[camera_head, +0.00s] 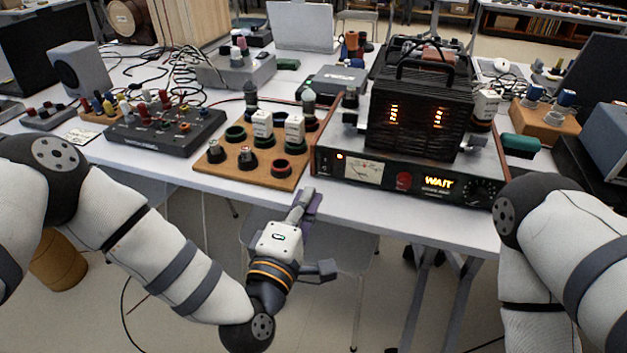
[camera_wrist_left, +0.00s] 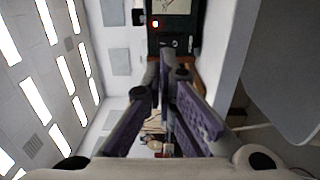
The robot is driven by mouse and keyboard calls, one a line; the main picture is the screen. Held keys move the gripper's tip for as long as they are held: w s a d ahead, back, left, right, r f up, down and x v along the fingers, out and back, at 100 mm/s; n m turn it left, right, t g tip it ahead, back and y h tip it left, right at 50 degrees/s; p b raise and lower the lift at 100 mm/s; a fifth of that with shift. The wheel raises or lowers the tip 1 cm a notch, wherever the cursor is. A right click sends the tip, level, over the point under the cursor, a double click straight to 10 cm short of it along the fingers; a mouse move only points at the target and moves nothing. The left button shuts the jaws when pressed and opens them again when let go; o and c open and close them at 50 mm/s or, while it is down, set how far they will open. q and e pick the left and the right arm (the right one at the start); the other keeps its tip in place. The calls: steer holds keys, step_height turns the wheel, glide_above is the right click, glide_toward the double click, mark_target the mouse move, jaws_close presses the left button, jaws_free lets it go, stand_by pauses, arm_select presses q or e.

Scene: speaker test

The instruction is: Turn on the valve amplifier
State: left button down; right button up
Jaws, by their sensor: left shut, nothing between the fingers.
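The valve amplifier (camera_head: 335,178) stands at the table's front edge, right of centre. Its dark grille cage (camera_head: 425,115) shows orange glowing valves inside. Its front panel has a lit orange lamp (camera_head: 340,157), a lit meter (camera_head: 363,170), a red button (camera_head: 403,181), a display reading "WAIT" (camera_head: 438,183) and a dark knob at the right. My left gripper (camera_head: 304,203) is shut and empty, just in front of the table edge, below and left of the panel. In the left wrist view its fingertips (camera_wrist_left: 167,62) point toward the panel's lamp and meter, apart from them. My right gripper is out of view.
A wooden board (camera_head: 214,158) with valves and sockets lies left of the amplifier. Further left is a dark tester (camera_head: 150,140) with coloured plugs. A green object (camera_head: 521,145) and another wooden block (camera_head: 545,122) are at the right. A chair (camera_head: 345,262) stands below the table.

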arm_select(q)
steer(key=v, duration=0.4)
steer(key=shift+s+a, duration=0.15)
steer(key=shift+s, duration=0.15)
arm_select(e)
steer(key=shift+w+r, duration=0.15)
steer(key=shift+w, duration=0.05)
arm_select(q)
steer(key=s+a+f+m+g+p, duration=0.1)
steer(key=s+a+f+m+g, duration=0.2)
steer(key=s+f+m+g, duration=0.45)
steer(key=s+a+f+m+g+p, duration=0.1)
steer(key=s+a+f+m+g, duration=0.2)
steer(key=s+f, duration=0.75)
steer(key=s+a+m+g+y, duration=0.1)
steer(key=s+a+g+y, duration=0.1)
steer(key=s+a+g, duration=0.2)
steer(key=s+a+m+g+y, duration=0.2)
steer(key=s+a+g, duration=0.3)
steer(key=s+a, duration=0.5)
steer(key=s+y, duration=0.1)
steer(key=s, duration=0.5)
steer(key=shift+f+y+p, duration=0.2)
steer(key=shift+y+p, duration=0.1)
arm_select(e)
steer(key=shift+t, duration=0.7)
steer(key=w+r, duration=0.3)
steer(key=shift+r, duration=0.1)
